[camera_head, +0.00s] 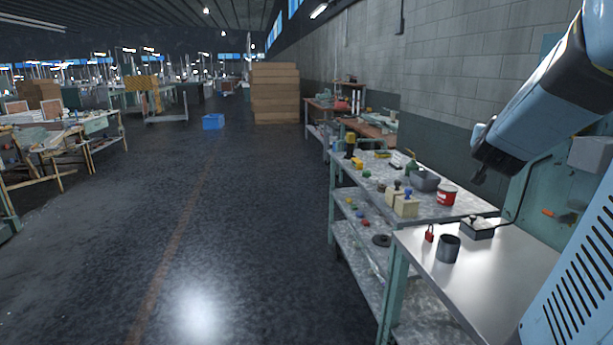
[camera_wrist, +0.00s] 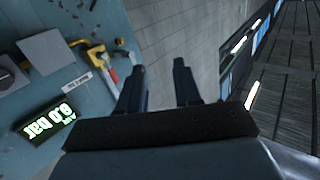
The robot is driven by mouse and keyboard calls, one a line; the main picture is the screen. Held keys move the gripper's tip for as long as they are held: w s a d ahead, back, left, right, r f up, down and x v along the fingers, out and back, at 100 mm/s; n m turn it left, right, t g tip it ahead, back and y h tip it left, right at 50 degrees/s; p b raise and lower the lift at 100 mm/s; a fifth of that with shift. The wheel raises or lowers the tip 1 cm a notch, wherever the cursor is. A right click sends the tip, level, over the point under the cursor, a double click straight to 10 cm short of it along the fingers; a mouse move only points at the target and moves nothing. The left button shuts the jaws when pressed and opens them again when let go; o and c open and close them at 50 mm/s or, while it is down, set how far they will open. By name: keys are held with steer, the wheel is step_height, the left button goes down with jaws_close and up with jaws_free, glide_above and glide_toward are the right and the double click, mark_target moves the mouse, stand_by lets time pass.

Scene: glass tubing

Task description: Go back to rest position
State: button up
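My gripper (camera_wrist: 159,68) shows in the wrist view with its two dark fingers apart and nothing between them. It faces a grey block wall, clear of any surface. In the head view my blue arm comes in at the upper right, raised above the workbench (camera_head: 500,270). Its dark end hangs in the air in front of the wall; the fingers cannot be made out clearly there.
A dark cup (camera_head: 448,248), a red padlock (camera_head: 429,233) and a dark box (camera_head: 478,228) stand on the bench. A shelf unit (camera_head: 440,208) holds a red can (camera_head: 447,195). A teal panel (camera_wrist: 85,25) carries tools and a lit display (camera_wrist: 47,118).

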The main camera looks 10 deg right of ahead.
steer(key=s+a+f+n+g+y, duration=0.1)
steer(key=s+a+n+y, duration=0.15)
steer(key=a, duration=0.35)
steer(key=s+a+f+n+y, duration=0.1)
steer(key=a+f+y, duration=0.15)
steer(key=a, duration=0.45)
steer(key=s+a+f+n+g+y, duration=0.1)
steer(key=a+n+y, duration=0.15)
steer(key=a, duration=0.35)
steer(key=s+a+f+n+g+y, duration=0.1)
steer(key=s+a+f+g, duration=0.1)
steer(key=s+a, duration=0.3)
steer(key=s+a+f+n+g+y, duration=0.1)
steer(key=s+a, duration=0.4)
steer(key=s, duration=0.6)
step_height(320, 180, down, 3)
steer(key=g+y, duration=0.1)
steer(key=g, duration=0.1)
steer(key=shift+r+g, duration=0.15)
steer(key=shift+g, duration=0.25)
steer(key=shift+s, duration=0.15)
